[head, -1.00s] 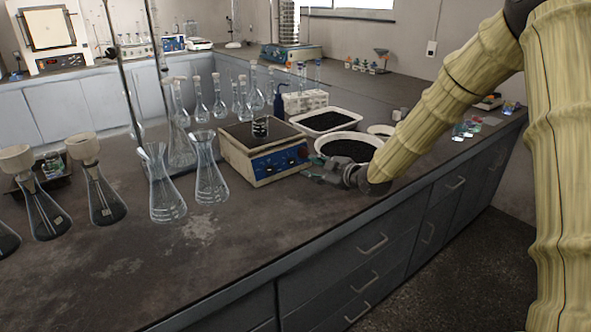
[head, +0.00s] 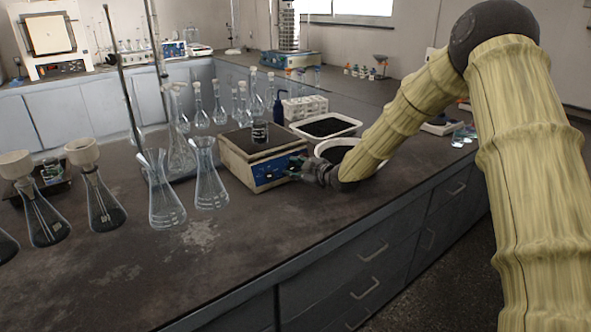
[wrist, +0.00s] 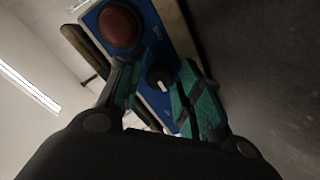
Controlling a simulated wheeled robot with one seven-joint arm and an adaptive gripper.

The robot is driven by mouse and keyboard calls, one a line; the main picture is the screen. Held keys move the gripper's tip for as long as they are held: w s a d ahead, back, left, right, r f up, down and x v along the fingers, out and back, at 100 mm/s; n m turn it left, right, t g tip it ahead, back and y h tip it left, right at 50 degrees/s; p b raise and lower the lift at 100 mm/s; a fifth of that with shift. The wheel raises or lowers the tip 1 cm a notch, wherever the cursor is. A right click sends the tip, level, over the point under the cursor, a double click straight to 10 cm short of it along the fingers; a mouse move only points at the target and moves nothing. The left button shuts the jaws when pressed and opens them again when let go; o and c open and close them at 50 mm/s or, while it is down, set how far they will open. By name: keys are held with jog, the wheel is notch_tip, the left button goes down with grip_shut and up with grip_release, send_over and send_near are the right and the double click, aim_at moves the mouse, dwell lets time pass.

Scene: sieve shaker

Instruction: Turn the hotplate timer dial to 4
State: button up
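The hotplate (head: 235,160) stands on the bench, with its blue front panel (head: 268,174) facing the front. My gripper (head: 296,168) is at the right end of that panel. In the wrist view my gripper (wrist: 160,80) is open, with one green-padded finger on each side of a dark dial (wrist: 160,78). The dial has a white pointer mark, and small gaps seem to show between it and the fingers. A large round red part (wrist: 120,27) is on the panel beyond the left finger. The dial's scale numbers are not readable, and the gripper hides part of the panel.
A small beaker (head: 260,132) with dark contents stands on the hotplate top. Conical flasks (head: 208,180) stand close on its left. A white tray (head: 345,124) of dark grains is behind, and a round white bowl (head: 325,148) is partly behind my arm.

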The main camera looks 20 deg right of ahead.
jog(key=shift+w, duration=0.2)
jog(key=c, duration=0.8)
jog(key=shift+o, duration=0.2)
